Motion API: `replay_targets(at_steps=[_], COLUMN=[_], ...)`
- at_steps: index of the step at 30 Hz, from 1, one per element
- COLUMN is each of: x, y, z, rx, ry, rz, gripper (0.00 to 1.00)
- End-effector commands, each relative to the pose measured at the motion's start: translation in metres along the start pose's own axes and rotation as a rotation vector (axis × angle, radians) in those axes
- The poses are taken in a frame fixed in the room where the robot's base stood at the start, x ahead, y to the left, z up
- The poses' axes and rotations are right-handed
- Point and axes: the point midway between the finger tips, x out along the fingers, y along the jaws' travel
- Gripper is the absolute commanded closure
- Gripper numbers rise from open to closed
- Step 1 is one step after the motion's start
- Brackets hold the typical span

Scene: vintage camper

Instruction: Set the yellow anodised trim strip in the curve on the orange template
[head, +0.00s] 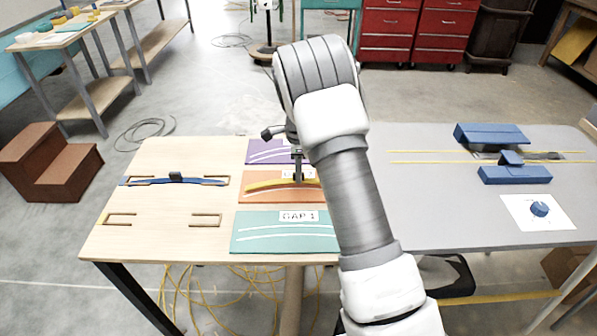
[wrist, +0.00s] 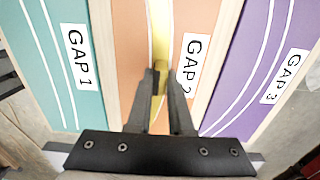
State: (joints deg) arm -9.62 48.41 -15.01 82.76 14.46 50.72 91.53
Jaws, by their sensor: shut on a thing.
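The yellow trim strip (head: 264,185) is a thin curved bar over the orange template (head: 255,198), the middle one of three coloured sheets. The "GAP 2" label is partly hidden by a finger. My arm covers the strip's right end in the head view. I cannot tell whether the strip touches the sheet.
The purple template (head: 262,153) lies behind and the teal template (head: 270,240) in front. A blue strip (head: 150,181) lies in a slotted holder at left. Blue blocks (head: 515,174) stand on the grey table at right.

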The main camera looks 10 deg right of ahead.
Motion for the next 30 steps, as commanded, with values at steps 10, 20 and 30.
replay_targets(at_steps=[10,20,30], x=[0.005,0.01,0.013], y=[0.0,0.0,0.0], z=[0.0,0.0,0.0], rx=[0.0,0.0,0.0], ry=[0.0,0.0,0.0], rz=[0.0,0.0,0.0], gripper=[1.0,1.0,1.0])
